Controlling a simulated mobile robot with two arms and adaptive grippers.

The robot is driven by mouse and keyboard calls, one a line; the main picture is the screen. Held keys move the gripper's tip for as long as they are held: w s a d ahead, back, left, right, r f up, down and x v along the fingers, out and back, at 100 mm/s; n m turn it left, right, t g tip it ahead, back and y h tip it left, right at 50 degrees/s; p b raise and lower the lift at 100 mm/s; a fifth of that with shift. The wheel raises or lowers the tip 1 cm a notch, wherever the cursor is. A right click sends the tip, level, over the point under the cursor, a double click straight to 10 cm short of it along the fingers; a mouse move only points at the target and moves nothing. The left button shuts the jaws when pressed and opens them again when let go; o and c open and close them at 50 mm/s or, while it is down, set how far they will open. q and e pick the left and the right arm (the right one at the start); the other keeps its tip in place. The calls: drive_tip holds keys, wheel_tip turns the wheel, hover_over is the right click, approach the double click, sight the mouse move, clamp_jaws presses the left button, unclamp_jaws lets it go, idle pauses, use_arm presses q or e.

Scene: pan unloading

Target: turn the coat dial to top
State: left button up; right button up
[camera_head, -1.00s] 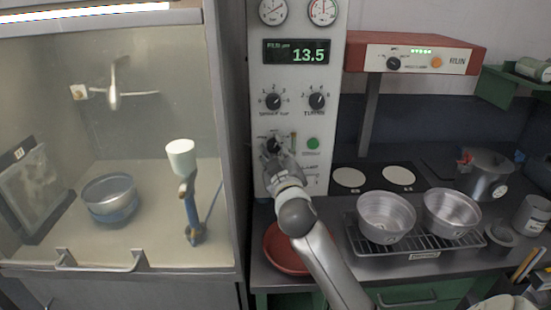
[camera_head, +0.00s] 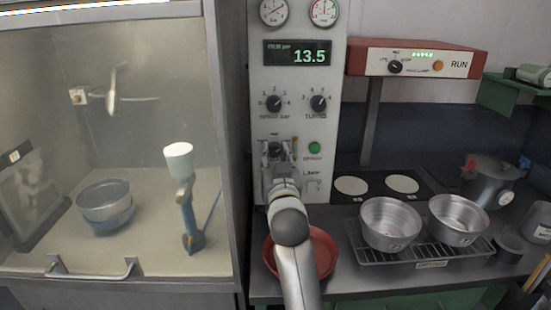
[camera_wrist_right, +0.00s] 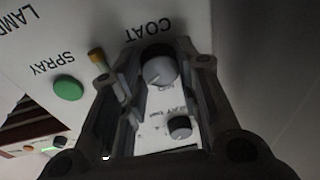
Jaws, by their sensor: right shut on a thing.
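The coat dial (camera_head: 275,149) is a small dark knob on the white control panel, below the green display reading 13.5. In the right wrist view the coat dial (camera_wrist_right: 159,71) shows as a round grey-faced knob beside the upside-down word COAT. My right gripper (camera_head: 278,156) faces the panel with its fingers on both sides of the dial. In the wrist view the right gripper (camera_wrist_right: 153,62) is shut on the dial. The fingers partly hide the dial and its markings in the head view, so its setting is unclear. My left gripper is out of view.
A green spray button (camera_head: 315,147) is right of the dial, with two dark dials (camera_head: 274,103) above. A red bowl (camera_head: 322,252) lies below my arm. Two metal pans (camera_head: 391,223) stand on a rack at right. A glass-fronted booth (camera_head: 150,140) is at left.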

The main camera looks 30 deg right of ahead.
sight(274, 112)
drive_tip(key=shift+r, duration=0.2)
drive_tip(key=o, duration=1)
drive_tip(key=shift+f, duration=0.15)
drive_tip(key=shift+o, duration=0.2)
wheel_tip(274, 112, up, 10)
drive_tip(key=shift+r, duration=0.1)
drive_tip(key=shift+f, duration=0.2)
